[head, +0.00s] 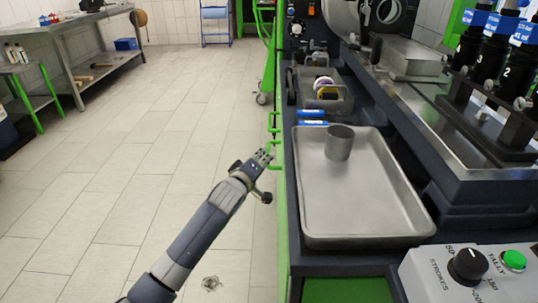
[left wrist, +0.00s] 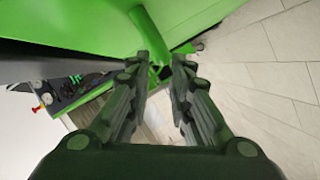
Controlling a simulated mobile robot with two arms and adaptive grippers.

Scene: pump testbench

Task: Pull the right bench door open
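The bench's long side facing the aisle carries green door handles. The farther handle (head: 274,122) is free. My left gripper (head: 264,158) is at the nearer handle (head: 271,146), which sits on the right bench door. In the left wrist view the green handle (left wrist: 148,28) runs between my left fingertips (left wrist: 162,66). The fingers are drawn in close on both sides of the bar and look shut on it. The green door face (left wrist: 70,25) fills the top of that view. In the head view the door is seen nearly edge-on. My right gripper is not in view.
A metal tray (head: 385,215) with a grey cup (head: 338,143) lies on the bench top. A control box (head: 475,272) is at the near right. The tiled floor (head: 140,160) beside the bench is clear. A steel table (head: 85,25) stands far left.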

